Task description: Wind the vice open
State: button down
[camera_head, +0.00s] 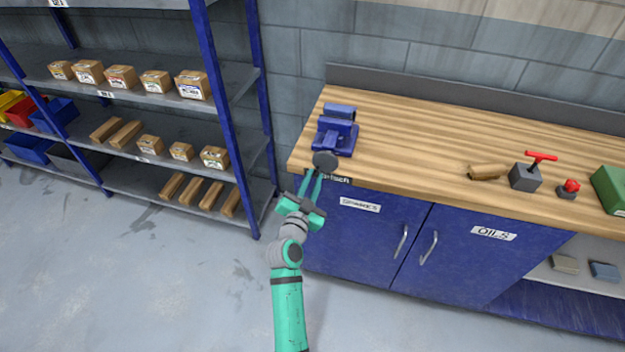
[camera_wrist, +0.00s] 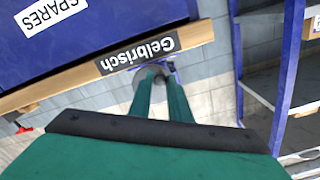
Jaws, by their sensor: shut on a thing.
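A blue vice (camera_head: 337,132) stands on the wooden workbench (camera_head: 420,140) at its left front corner. A dark grey round handwheel (camera_head: 325,159) sits at the vice's front, out past the bench edge. My gripper (camera_head: 318,174) reaches up from below with its two green fingers at this wheel and is shut on it. In the wrist view the fingers of my gripper (camera_wrist: 157,73) meet near the bench edge, and the grey wheel (camera_wrist: 143,98) shows partly behind them. The fingers hide part of the wheel. The gap between the vice jaws is too small to judge.
A blue cabinet (camera_head: 365,235) with a SPARES label is under the bench, right of my arm. A Gelbrisch plate (camera_wrist: 138,54) is on the bench edge beside the fingers. A shelf rack (camera_head: 225,105) with boxes stands left. A red-handled grey block (camera_head: 525,177) sits farther right.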

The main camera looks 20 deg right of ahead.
jog(key=c, duration=1.8)
grip_release()
jog(key=shift+o, duration=0.2)
jog(key=m, duration=0.5)
jog(key=shift+m, duration=0.3)
jog(key=m, duration=1)
jog(key=shift+m, duration=0.3)
jog(key=m, duration=0.4)
jog(key=shift+a+r+m, duration=0.1)
jog(key=shift+m, duration=0.2)
jog(key=shift+w+r, duration=0.1)
